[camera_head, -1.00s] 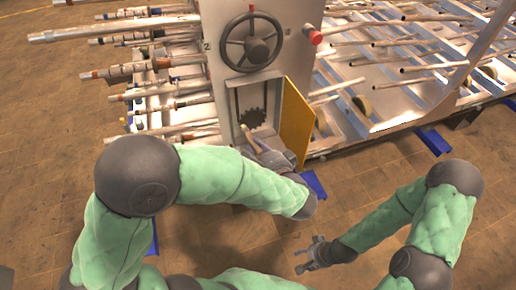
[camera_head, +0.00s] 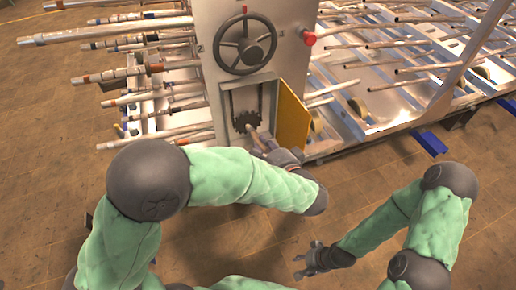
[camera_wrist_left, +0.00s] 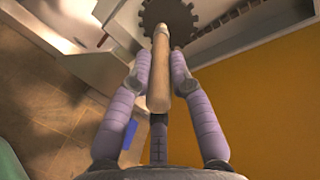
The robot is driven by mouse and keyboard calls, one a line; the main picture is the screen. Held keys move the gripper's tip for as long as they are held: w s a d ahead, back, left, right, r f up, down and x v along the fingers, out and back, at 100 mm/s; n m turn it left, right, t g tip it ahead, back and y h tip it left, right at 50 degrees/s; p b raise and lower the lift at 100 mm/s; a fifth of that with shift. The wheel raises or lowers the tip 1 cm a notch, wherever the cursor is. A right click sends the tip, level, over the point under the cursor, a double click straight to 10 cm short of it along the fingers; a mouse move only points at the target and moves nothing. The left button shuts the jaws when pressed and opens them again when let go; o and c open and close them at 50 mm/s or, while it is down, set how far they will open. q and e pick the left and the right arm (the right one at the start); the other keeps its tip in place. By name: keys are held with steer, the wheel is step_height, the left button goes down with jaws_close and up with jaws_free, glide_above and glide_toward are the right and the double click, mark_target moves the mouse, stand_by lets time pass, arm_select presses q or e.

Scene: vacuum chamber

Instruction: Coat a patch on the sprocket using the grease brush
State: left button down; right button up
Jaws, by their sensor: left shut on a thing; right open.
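The dark toothed sprocket (camera_head: 246,121) sits inside the open compartment low on the grey panel. It also shows at the top of the left wrist view (camera_wrist_left: 168,16). My left gripper (camera_head: 262,147) is shut on the grease brush (camera_wrist_left: 159,70), whose pale wooden handle lies between the fingers and points toward the sprocket. The brush's far end overlaps the sprocket's lower edge in the picture; I cannot tell whether they touch. The bristles are not clear. My right gripper (camera_head: 308,262) is open and empty, low over the floor at the front.
The yellow door (camera_head: 292,115) stands open just right of the compartment, close to my left gripper. A handwheel (camera_head: 245,44) and a red knob (camera_head: 309,38) are above. Racks of metal rods (camera_head: 390,70) flank the panel. Brown floor in front is clear.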

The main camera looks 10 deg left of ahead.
arm_select(q)
steer(key=shift+s+a+r+b, duration=0.15)
steer(key=shift+a+r+b, duration=0.2)
steer(key=shift+b, duration=0.3)
steer(key=shift+s+a+r+b, duration=0.15)
steer(key=shift+r+b, duration=0.3)
steer(key=shift+b, duration=0.2)
steer(key=shift+w+d+b, duration=0.2)
steer(key=shift+w+d, duration=0.5)
steer(key=shift+d, duration=0.35)
steer(key=shift+w+d+b, duration=0.15)
steer(key=shift+w+d, duration=0.55)
steer(key=shift+d, duration=0.3)
stand_by(0.5)
steer(key=shift+s, duration=0.1)
steer(key=shift+s+d, duration=0.55)
steer(key=shift+s, duration=0.25)
steer(key=shift+s+d, duration=0.55)
steer(key=shift+s, duration=0.3)
steer(key=shift+s+d, duration=0.55)
steer(key=shift+s, duration=0.25)
